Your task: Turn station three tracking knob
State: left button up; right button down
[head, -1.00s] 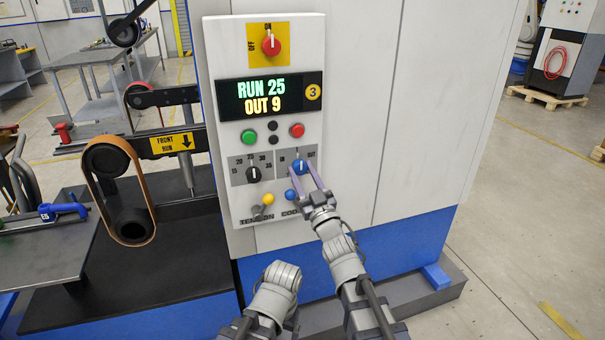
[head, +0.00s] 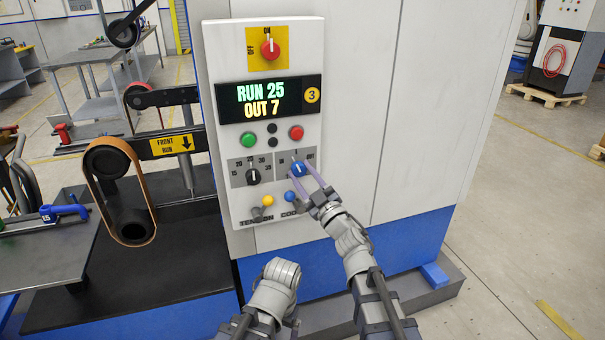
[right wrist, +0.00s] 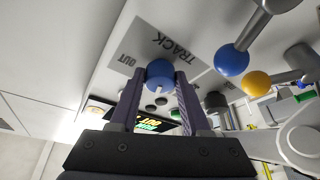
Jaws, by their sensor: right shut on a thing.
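The blue tracking knob (head: 298,169) sits on the lower right of the station three control panel (head: 230,60). My right gripper (head: 306,178) is shut on this knob, one finger on each side. The right wrist view shows the blue knob (right wrist: 160,74) between the two fingers, under the TRACK label. The display (head: 268,100) reads RUN 25 and OUT 7, with a yellow 3 badge beside it. My left arm shows low in the head view, but its fingertips cannot be made out.
A black knob (head: 253,176) is left of the blue one. Green (head: 249,139) and red (head: 296,133) buttons sit above. Yellow-balled (head: 267,200) and blue-balled (head: 291,197) levers stick out just below. A brown belt (head: 94,196) loops around rollers at left.

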jog(key=shift+c, duration=1.8)
grip_release()
jog(key=b+v, duration=0.2)
jog(key=v, duration=0.5)
jog(key=shift+s+f, duration=0.15)
jog(key=shift+s, duration=0.15)
jog(key=shift+d, duration=0.15)
